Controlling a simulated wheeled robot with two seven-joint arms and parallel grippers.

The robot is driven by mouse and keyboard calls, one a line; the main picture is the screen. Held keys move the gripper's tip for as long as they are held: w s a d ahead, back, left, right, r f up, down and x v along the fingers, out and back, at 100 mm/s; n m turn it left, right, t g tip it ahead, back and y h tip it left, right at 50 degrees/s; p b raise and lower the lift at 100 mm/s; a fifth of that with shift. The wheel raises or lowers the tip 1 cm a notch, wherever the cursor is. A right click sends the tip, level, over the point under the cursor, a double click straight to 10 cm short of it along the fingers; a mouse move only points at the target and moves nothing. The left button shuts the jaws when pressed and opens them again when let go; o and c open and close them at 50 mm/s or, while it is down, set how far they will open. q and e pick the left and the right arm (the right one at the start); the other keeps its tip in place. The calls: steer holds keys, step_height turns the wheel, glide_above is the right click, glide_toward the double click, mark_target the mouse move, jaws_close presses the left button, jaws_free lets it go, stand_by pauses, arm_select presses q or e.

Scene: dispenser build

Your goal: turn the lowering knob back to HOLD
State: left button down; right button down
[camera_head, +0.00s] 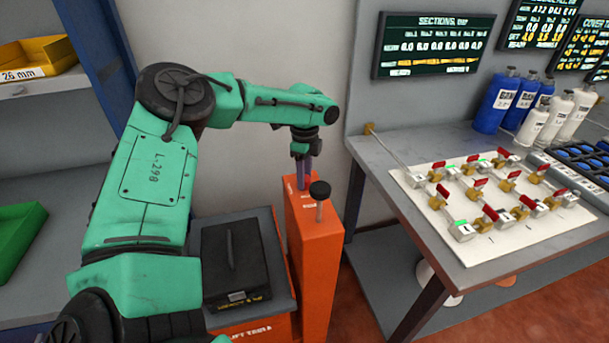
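An orange post (315,262) stands beside the lift table, with small white labels on its top. A round black knob (320,189) on a pale stem rises from the post's top. My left gripper (303,175) points down at the back left of the post's top, just left of and behind the black knob. Its narrow purplish fingers look close together, but whether they hold anything is too small to tell. No HOLD mark can be read, and I cannot tell which part is the lowering knob. My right gripper is out of view.
A black scale-like box (232,262) sits on the lift table (280,262) left of the post. At right, a grey bench (385,158) carries a white board (480,250) of red-handled valves and several bottles. A shelf (30,170) with bins stands at left.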

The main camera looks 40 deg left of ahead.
arm_select(q)
steer(key=shift+n, duration=0.3)
steer(key=n, duration=0.2)
steer(key=shift+r+n, duration=0.1)
steer(key=shift+n, duration=0.2)
steer(key=n, duration=1)
steer(key=shift+w, duration=0.1)
steer(key=shift+r+n, duration=0.1)
steer(key=shift+n, duration=1.7)
steer(key=shift+c, duration=2.1)
jaws_free()
